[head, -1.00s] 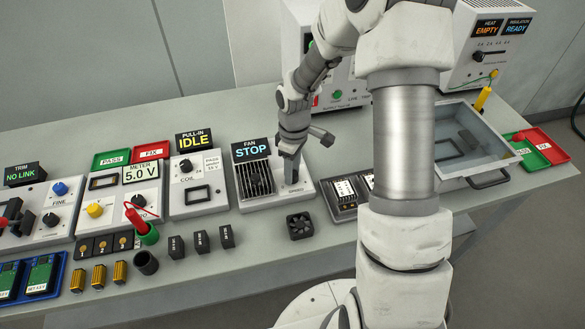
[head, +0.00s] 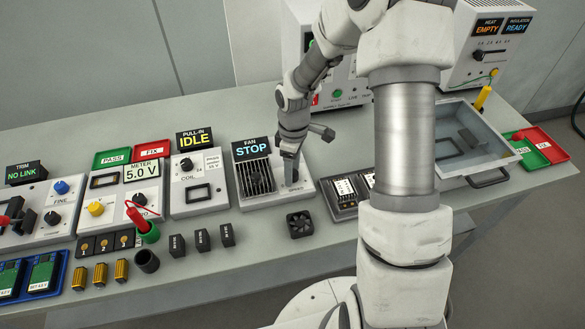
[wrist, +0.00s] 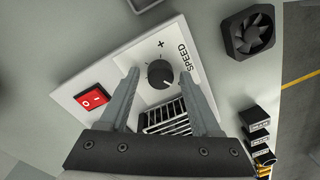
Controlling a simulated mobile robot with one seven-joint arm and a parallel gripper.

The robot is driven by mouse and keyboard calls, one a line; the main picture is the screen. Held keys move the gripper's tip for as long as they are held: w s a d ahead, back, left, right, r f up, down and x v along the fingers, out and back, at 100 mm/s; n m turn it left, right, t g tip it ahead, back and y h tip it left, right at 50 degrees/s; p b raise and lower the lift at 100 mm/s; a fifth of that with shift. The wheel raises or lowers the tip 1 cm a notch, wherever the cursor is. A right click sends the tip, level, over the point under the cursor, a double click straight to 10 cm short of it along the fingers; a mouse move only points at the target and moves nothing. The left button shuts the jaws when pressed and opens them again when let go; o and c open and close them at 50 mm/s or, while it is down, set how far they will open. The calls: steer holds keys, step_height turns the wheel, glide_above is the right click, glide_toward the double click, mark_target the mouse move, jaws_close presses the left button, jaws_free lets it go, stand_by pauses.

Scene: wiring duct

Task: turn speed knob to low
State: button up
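The speed knob (wrist: 160,73) is round and black on the light fan panel (wrist: 140,100). The word SPEED is printed beside it, with a plus mark near one side. A small pale pointer mark shows on the knob. My gripper (wrist: 159,74) is open, with one finger on each side of the knob; I cannot tell whether either touches it. In the head view my gripper (head: 290,177) points down at the right part of the fan panel (head: 270,200) and partly hides the knob. The fan display (head: 252,148) reads STOP.
A red rocker switch (wrist: 92,97) and a slotted grille (wrist: 167,117) lie close to the fingers. A loose black fan (head: 299,224) sits in front of the panel. The coil panel (head: 198,205) stands to its left, a dark tray (head: 345,208) to its right.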

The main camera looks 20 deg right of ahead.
mark_target(294, 170)
steer(key=shift+r, duration=0.1)
steer(key=r, duration=0.5)
steer(key=r+p, duration=0.1)
steer(key=r, duration=1.1)
steer(key=shift+w+d+r, duration=0.1)
steer(key=shift+w+d, duration=0.15)
steer(key=shift+w, duration=0.1)
steer(key=s+r+m+t, duration=0.2)
steer(key=s+r+m, duration=0.1)
steer(key=s, duration=0.4)
steer(key=s+r+m+t, duration=0.2)
steer(key=s+r+m, duration=0.2)
steer(key=s, duration=0.3)
steer(key=s+r+m+t, duration=0.2)
steer(key=s+r+m, duration=0.2)
steer(key=s, duration=0.3)
steer(key=shift+s+a+r, duration=0.15)
steer(key=shift+r, duration=0.5)
